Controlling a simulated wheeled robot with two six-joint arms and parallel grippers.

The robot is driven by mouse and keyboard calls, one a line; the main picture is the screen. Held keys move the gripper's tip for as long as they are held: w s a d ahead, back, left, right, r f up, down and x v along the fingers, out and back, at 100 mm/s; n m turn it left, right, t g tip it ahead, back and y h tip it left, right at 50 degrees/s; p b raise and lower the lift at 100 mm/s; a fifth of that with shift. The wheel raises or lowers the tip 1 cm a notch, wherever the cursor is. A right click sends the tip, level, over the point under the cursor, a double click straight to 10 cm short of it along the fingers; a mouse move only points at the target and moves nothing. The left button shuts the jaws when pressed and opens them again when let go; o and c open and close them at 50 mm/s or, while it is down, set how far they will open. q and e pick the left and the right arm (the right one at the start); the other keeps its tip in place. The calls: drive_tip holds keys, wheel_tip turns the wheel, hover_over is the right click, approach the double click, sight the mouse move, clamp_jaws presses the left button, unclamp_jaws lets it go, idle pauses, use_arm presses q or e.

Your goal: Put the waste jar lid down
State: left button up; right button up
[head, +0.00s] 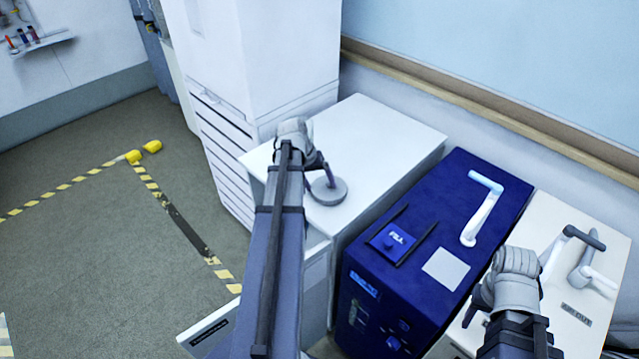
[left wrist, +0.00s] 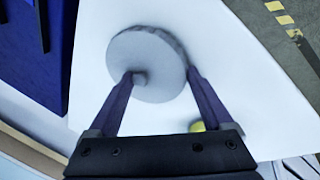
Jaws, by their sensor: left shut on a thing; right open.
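The waste jar lid (head: 328,190) is a round grey disc above the white top of a cabinet in the head view. It also shows in the left wrist view (left wrist: 150,62), with a small knob between my fingertips. My left gripper (head: 322,178) is shut on the lid; its fingers also show in the left wrist view (left wrist: 160,76). The lid is over or on the white cabinet top (head: 390,130); I cannot tell whether it touches. My right gripper (head: 510,285) is open at the lower right, over the cream unit, its fingers mostly hidden by my arm.
A dark blue unit (head: 440,215) with a light-blue-and-white handle (head: 483,205) stands right of the cabinet. A cream unit (head: 575,280) with several handles is further right. A tall white cabinet (head: 275,60) rises behind left.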

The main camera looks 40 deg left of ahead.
use_arm(q)
drive_tip(key=shift+f, duration=0.3)
use_arm(e)
drive_tip(key=shift+f, duration=0.3)
use_arm(q)
drive_tip(key=shift+s+d, duration=0.1)
drive_tip(key=o, duration=1.1)
drive_tip(key=shift+r, duration=0.35)
use_arm(e)
drive_tip(key=shift+r, duration=0.4)
use_arm(q)
drive_tip(key=p+v, duration=1.2)
drive_tip(key=shift+r, duration=0.3)
use_arm(e)
wheel_tip(320, 180, up, 12)
drive_tip(key=shift+f, duration=0.1)
